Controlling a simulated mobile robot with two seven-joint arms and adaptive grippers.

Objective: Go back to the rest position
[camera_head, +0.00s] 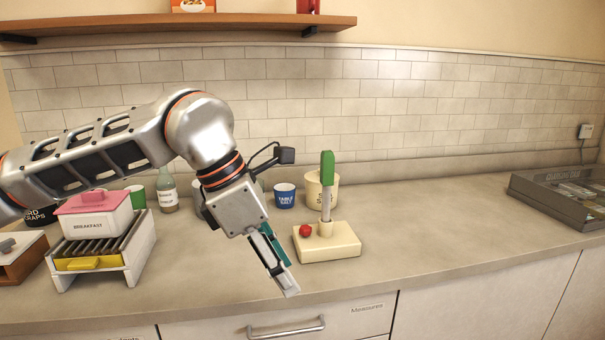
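My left arm reaches in from the left, and its gripper (281,270) points down and to the right above the front part of the counter. The fingers are seen nearly side-on and overlap, so I cannot tell whether they are apart. I see nothing held between them. A cream block (338,246) stands just right of the gripper, apart from it in the picture. A green-handled tool (327,168) stands upright in the block's short post, and a red knob (305,231) sits beside it. My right gripper is not in view.
A bottle (167,191), a blue cup (285,196) and a cream pot (313,191) stand behind. A grey case (556,206) lies far right. The counter (438,228) between is clear. A wooden shelf (180,24) hangs above.

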